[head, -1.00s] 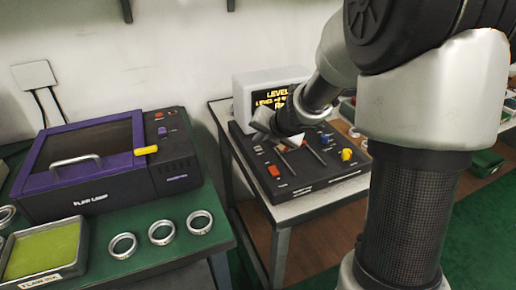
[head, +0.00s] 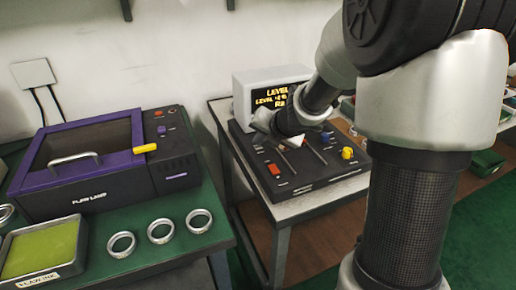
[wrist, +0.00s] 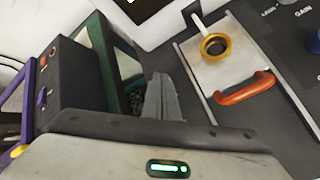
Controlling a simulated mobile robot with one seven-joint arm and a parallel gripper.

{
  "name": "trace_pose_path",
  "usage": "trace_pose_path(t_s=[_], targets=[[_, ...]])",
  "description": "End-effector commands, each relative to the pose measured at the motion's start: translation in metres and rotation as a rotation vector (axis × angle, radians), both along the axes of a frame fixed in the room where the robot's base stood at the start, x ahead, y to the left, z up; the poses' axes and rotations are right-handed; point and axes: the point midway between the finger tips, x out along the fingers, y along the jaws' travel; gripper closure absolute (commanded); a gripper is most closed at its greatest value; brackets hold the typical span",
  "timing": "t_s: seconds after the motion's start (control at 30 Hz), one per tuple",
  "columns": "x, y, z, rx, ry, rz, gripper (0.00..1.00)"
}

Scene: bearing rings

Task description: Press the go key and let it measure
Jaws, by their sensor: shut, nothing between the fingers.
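The measuring device has a dark control panel (head: 325,178) and a pale screen housing (head: 241,98) with yellow lettering, partly hidden by my arm. An orange-red key (head: 274,170) and a yellow knob (head: 347,153) sit on the panel; I cannot read which key is go. My gripper (wrist: 160,98) is shut and empty, close over the panel's left part; contact cannot be told. In the wrist view a gold ring (wrist: 228,47) stands on a light plate (wrist: 205,75) with an orange handle (wrist: 245,88), to the right of my fingers.
A purple-lidded machine (head: 80,165) with a yellow lever stands on the green bench at left. A gap separates this bench from the device's table (head: 283,212).

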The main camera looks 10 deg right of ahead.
Motion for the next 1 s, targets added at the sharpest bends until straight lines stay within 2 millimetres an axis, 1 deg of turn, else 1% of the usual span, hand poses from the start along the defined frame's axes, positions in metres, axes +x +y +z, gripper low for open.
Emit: trace_pose_path(t_s=[1.0], targets=[[-0.0002, 0.0000, -0.0065, 0.000, 0.001, 0.001, 1.00]])
